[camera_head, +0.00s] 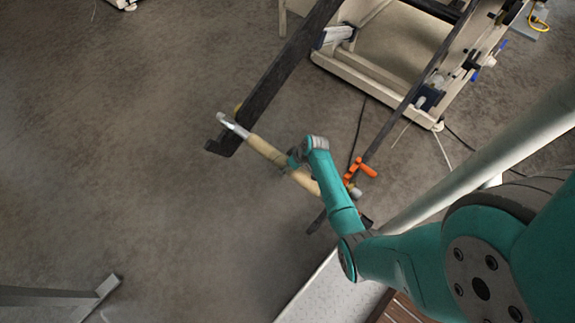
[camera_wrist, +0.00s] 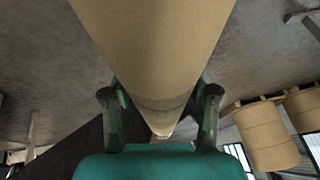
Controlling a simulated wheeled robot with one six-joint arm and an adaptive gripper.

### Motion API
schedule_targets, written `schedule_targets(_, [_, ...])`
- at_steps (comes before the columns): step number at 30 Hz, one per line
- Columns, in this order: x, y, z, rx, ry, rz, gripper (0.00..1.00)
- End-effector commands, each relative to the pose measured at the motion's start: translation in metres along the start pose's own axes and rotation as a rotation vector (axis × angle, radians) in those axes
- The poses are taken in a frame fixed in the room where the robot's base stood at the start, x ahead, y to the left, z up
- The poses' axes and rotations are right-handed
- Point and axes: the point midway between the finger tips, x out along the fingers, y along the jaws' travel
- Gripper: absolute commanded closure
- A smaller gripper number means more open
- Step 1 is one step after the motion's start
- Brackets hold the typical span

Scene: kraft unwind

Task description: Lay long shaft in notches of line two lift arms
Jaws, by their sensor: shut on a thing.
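The long shaft (camera_head: 265,149) has a tan middle and a bright metal left end. It spans the ends of two dark lift arms, the left arm (camera_head: 275,80) and the right arm (camera_head: 408,100). Its left end overlaps the left arm near its hooked tip; its right end is partly covered by my arm near the right arm. I cannot tell whether either end is in a notch or above it. My gripper (camera_head: 294,161) is shut on the shaft's tan part. In the wrist view the tan cylinder (camera_wrist: 152,45) runs between my two fingers (camera_wrist: 160,98).
A cream machine frame (camera_head: 375,75) stands behind the lift arms. An orange handle (camera_head: 361,169) sits by the right arm, close to my wrist. Cables lie on the floor there. A grey metal bar (camera_head: 60,297) is at lower left. Tan rolls (camera_wrist: 265,135) show in the wrist view.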

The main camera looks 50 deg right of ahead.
Motion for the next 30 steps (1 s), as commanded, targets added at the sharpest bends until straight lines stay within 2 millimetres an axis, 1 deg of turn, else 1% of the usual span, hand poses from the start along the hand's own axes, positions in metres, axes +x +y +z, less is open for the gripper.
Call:
schedule_targets(10, [0.001, 0.001, 0.000, 0.000, 0.001, 0.001, 1.00])
schedule_targets(11, [0.001, 0.001, 0.000, 0.000, 0.001, 0.001, 0.39])
schedule_targets(12, [0.001, 0.001, 0.000, 0.000, 0.000, 0.001, 0.29])
schedule_targets(14, [0.001, 0.001, 0.000, 0.000, 0.000, 0.001, 0.14])
schedule_targets(15, [0.001, 0.001, 0.000, 0.000, 0.000, 0.001, 0.12])
schedule_targets(25, [0.001, 0.000, 0.003, 0.001, -0.004, -0.001, 0.12])
schedule_targets(28, [-0.005, 0.000, 0.002, 0.001, -0.002, 0.000, 0.12])
schedule_targets(30, [-0.013, 0.000, 0.003, 0.001, -0.002, 0.000, 0.12])
